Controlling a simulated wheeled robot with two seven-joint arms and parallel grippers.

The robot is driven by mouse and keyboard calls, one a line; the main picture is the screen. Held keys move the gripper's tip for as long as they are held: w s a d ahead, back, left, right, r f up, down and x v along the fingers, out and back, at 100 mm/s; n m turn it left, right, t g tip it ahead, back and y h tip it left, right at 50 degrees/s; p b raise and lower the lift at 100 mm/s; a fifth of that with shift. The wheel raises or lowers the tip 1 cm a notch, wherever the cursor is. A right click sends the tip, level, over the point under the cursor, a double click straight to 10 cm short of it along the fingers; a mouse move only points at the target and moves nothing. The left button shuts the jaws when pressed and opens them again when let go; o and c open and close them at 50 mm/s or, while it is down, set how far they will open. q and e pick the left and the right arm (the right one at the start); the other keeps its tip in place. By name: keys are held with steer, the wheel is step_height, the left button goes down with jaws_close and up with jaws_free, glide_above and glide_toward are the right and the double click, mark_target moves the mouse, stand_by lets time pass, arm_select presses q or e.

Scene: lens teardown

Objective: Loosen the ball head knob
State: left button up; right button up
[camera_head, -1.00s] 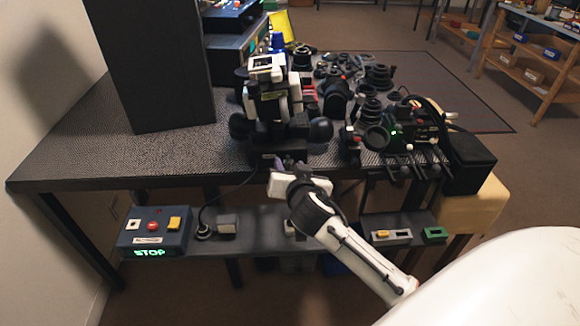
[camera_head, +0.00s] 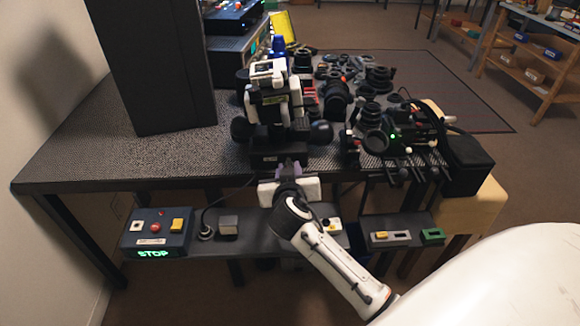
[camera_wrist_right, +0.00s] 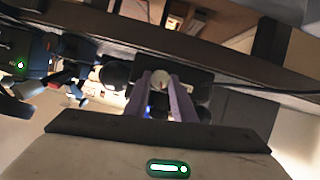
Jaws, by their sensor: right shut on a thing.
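A black and white rig (camera_head: 268,97) stands near the table's front edge, with large round black knobs (camera_head: 241,130) at its sides and a dark block at its foot (camera_head: 264,158). My right gripper (camera_head: 290,166) is at the front edge, just below and in front of the rig. In the right wrist view its two purple fingers (camera_wrist_right: 160,92) close around a small pale round knob (camera_wrist_right: 160,78), which I take as the ball head knob. The head view hides this knob behind the gripper. My left gripper is not in view.
The table (camera_head: 90,150) is bare at the left front, beside a tall dark panel (camera_head: 150,70). Dark lens parts crowd the right, with a cabled device (camera_head: 400,135). Below the edge are a shelf (camera_head: 262,240) and a blue box with a lit STOP sign (camera_head: 155,235).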

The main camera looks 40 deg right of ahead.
arm_select(q)
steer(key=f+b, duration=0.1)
steer(key=b, duration=0.1)
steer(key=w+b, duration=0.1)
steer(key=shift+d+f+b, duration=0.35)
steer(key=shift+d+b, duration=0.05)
arm_select(e)
steer(key=n+h, duration=0.2)
steer(key=n, duration=0.1)
steer(key=n+h, duration=0.2)
steer(key=n, duration=0.1)
steer(key=n+g+h, duration=0.1)
steer(key=n, duration=0.2)
steer(key=shift+w+a+f+n+h, duration=0.25)
steer(key=shift+a+f+n+h, duration=0.15)
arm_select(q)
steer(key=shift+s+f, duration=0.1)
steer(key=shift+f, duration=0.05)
arm_select(e)
steer(key=o, duration=1.1)
steer(key=shift+c, duration=0.2)
steer(key=shift+r, duration=0.1)
